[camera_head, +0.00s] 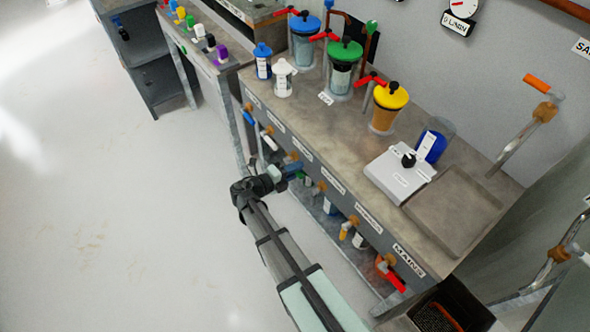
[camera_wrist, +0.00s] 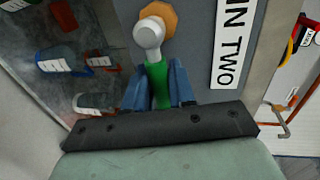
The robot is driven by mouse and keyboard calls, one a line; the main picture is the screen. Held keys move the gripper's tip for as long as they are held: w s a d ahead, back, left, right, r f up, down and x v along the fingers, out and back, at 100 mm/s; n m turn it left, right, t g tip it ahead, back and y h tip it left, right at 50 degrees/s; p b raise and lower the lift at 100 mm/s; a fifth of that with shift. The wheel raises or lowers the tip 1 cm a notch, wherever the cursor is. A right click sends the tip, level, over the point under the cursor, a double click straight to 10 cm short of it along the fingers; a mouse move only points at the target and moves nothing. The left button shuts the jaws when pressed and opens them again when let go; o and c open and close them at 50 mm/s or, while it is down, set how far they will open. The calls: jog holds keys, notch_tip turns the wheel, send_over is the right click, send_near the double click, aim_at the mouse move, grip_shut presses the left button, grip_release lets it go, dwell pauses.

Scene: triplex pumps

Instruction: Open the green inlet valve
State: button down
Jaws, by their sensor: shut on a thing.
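The green inlet valve handle (camera_wrist: 155,85) shows in the wrist view. It hangs from a silver stem (camera_wrist: 149,35) on a brass-coloured fitting (camera_wrist: 163,14), beside a label (camera_wrist: 231,40) reading "...IN TWO". My gripper (camera_wrist: 157,80) has its blue fingers closed on both sides of the green handle. In the head view, my gripper (camera_head: 291,170) is at the front edge of the bench, below the row of labels. There my gripper and wrist mostly hide the valve, and the angle of the green handle is hard to make out.
Other valves line the bench front: blue (camera_head: 248,116), white (camera_head: 269,141), and red (camera_head: 391,279) by the "MAINS" label (camera_head: 408,260). Pumps with blue (camera_head: 306,25), green (camera_head: 345,52) and yellow (camera_head: 391,96) lids stand on top. The floor (camera_head: 110,220) at left is clear.

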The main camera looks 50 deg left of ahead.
jog(key=c, duration=1.1)
grip_release()
jog(key=s+r, duration=0.2)
jog(key=s, duration=1.1)
jog(key=shift+s+r, duration=0.3)
jog(key=shift+r, duration=0.1)
jog(key=shift+f, duration=0.1)
